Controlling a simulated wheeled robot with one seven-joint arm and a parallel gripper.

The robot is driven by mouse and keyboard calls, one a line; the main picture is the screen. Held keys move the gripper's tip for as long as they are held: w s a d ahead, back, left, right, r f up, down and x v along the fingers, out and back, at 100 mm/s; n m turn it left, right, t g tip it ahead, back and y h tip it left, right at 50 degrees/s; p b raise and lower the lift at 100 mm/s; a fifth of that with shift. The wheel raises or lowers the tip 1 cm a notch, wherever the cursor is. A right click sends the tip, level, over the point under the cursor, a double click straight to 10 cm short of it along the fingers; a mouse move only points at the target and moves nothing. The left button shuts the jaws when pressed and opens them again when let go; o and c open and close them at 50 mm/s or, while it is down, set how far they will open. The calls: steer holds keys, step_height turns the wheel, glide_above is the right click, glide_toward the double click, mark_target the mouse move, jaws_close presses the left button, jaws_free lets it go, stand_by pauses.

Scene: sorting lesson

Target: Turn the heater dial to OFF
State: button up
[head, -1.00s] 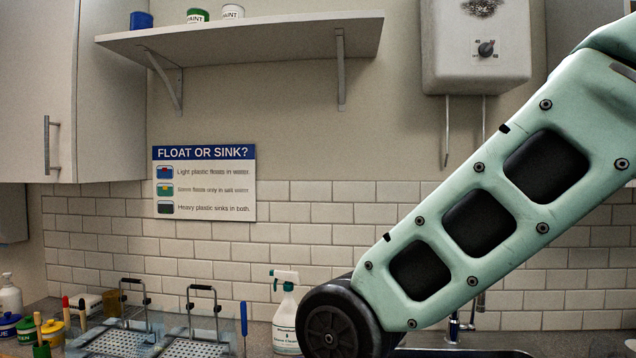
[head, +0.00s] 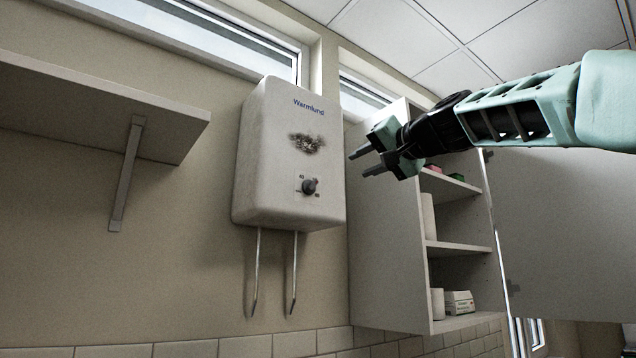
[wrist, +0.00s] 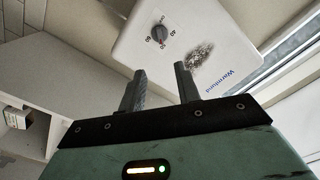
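The heater (head: 285,150) is a white wall-mounted box marked "Warmlund", with a dark sooty patch on its front. Its dial (head: 309,186) is a dark round knob on a small plate low on the front; the plate's markings are too small to read fully. In the wrist view the dial (wrist: 158,33) shows on the heater (wrist: 200,40), with numbers around it. My gripper (head: 358,162) is open and empty, right of the heater and a little above the dial in the head view. In the wrist view my gripper's fingers (wrist: 162,82) stand apart, short of the dial.
An open cabinet (head: 385,230) with shelves stands right of the heater, holding rolls and a small box (head: 459,302). A wall shelf (head: 90,105) is at the left. Two pipes (head: 294,275) hang below the heater. The wall between shelf and heater is clear.

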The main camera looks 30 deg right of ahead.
mark_target(314, 185)
steer(key=w+p, duration=0.2)
steer(key=w, duration=0.3)
steer(key=w+p, duration=0.2)
steer(key=w, duration=0.3)
steer(key=w+p, duration=0.3)
steer(key=w, duration=0.2)
steer(key=shift+w+a, duration=0.35)
steer(key=shift+w+f, duration=0.1)
steer(key=shift+w, duration=0.6)
steer(key=shift+c, duration=0.3)
jaws_close()
